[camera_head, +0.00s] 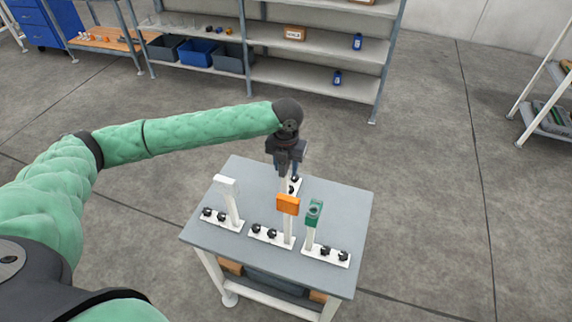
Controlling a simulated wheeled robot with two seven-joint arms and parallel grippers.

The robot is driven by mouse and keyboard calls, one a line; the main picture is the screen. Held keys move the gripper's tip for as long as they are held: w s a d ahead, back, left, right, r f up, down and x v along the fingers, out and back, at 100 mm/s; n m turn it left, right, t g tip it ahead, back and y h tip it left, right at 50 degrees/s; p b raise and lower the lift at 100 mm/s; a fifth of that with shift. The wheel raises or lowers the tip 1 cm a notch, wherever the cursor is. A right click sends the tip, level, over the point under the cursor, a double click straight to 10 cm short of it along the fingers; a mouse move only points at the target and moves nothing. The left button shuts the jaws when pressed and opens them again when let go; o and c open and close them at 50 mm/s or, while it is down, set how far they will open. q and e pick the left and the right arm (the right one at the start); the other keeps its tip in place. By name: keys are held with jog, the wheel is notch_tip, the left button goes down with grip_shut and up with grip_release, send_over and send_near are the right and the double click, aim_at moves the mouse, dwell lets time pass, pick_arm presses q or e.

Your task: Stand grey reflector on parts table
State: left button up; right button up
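The parts table (340,200) is a grey-topped table in the middle of the camera_head view. Several white base plates with black knobs stand on it. The left one carries a white upright (229,200), the middle one an orange block (288,204), the right one a green block (313,212). My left gripper (288,166) points down over the back of the table, just above or behind the orange block. Its fingers are too small and dark to tell what is between them. I cannot single out a grey reflector. My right gripper is not in view.
A grey shelf unit (320,80) with small boxes stands at the back. A blue bin (199,52) and dark bins sit on it at left. A lower shelf (283,302) under the table holds a dark bin and boxes. Open floor surrounds the table.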

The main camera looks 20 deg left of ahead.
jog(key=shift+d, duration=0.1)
pick_arm(q)
jog(key=shift+r, duration=0.35)
notch_tip(320, 180, up, 4)
jog(key=b, duration=0.2)
jog(key=shift+b, duration=0.3)
notch_tip(320, 180, up, 6)
jog(key=shift+r+b, duration=0.1)
jog(key=shift+b, duration=0.95)
jog(key=shift+r, duration=0.65)
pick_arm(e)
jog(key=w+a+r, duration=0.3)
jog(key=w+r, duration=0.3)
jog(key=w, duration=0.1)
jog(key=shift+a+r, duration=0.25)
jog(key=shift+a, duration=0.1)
